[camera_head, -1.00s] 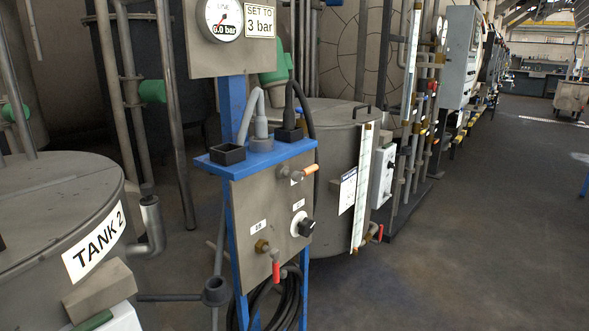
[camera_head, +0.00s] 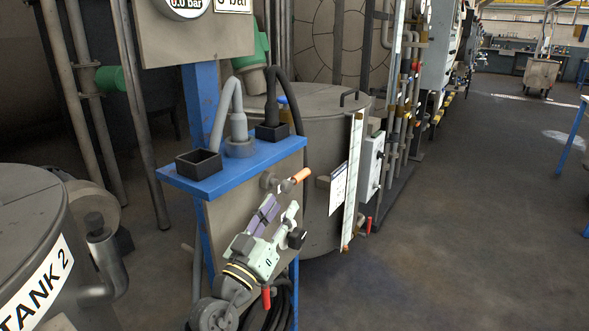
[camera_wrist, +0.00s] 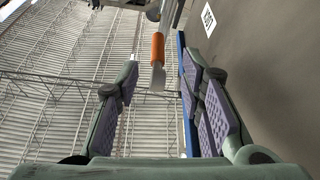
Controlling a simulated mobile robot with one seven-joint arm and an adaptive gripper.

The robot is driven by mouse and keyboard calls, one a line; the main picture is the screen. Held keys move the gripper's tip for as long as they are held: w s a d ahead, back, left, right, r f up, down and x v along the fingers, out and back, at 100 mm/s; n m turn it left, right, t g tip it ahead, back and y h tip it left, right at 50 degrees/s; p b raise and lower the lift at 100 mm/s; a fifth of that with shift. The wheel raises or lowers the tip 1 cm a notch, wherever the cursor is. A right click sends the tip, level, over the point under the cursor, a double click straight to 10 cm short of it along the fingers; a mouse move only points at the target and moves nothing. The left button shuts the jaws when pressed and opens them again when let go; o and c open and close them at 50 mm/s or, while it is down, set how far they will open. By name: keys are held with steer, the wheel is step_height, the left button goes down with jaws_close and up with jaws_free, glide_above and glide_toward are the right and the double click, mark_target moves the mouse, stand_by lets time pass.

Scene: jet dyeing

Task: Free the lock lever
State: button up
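In the wrist view my gripper (camera_wrist: 159,75) is open and empty. My gripper hides the panel's middle.
A blue shelf (camera_head: 228,168) tops the panel, with a grey plug (camera_head: 238,128) and a black socket box (camera_head: 197,164) on it. Tank 2 (camera_head: 30,235) is at the left, another tank (camera_head: 318,110) behind. Black hose hangs below. Floor (camera_head: 450,220) at the right is clear.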

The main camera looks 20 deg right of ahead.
mark_target(301, 172)
steer(key=p+x, duration=0.1)
steer(key=x, duration=0.2)
steer(key=p+x, duration=0.1)
steer(key=x, duration=0.2)
steer(key=p+x, duration=0.1)
steer(key=x, duration=0.2)
steer(key=shift+s+d+r, duration=0.1)
steer(key=shift+r, duration=0.2)
steer(key=shift+w+d+r+p, duration=0.1)
steer(key=shift+w+d+p, duration=0.25)
steer(key=shift+c, duration=0.5)
jaws_close()
